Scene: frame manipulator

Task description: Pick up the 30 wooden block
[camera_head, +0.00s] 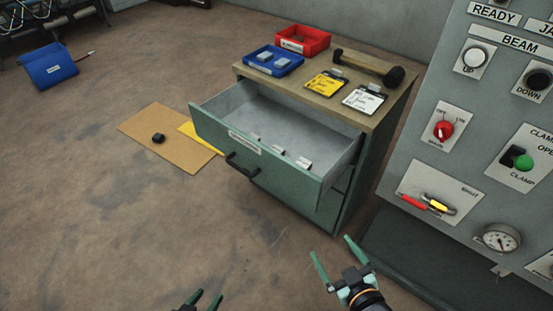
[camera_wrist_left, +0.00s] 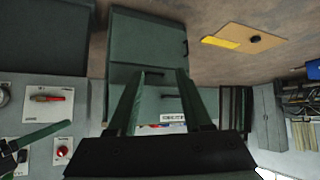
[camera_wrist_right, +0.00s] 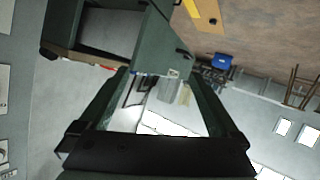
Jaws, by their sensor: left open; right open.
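No block in view can be read as the 30 wooden block. My right gripper (camera_head: 331,247) is open and empty, in front of the cabinet and lower than the drawer in the picture. My left gripper (camera_head: 209,295) is open and empty at the bottom edge of the head view, left of the right one; its fingers also show in the left wrist view (camera_wrist_left: 160,75).
The cabinet top (camera_head: 320,82) holds a blue tray (camera_head: 262,70), a red tray (camera_head: 316,44), a mallet (camera_head: 362,66) and yellow and white cards. A control panel (camera_head: 500,100) stands at right. A brown mat (camera_head: 145,120) with a dark object lies on the floor at left.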

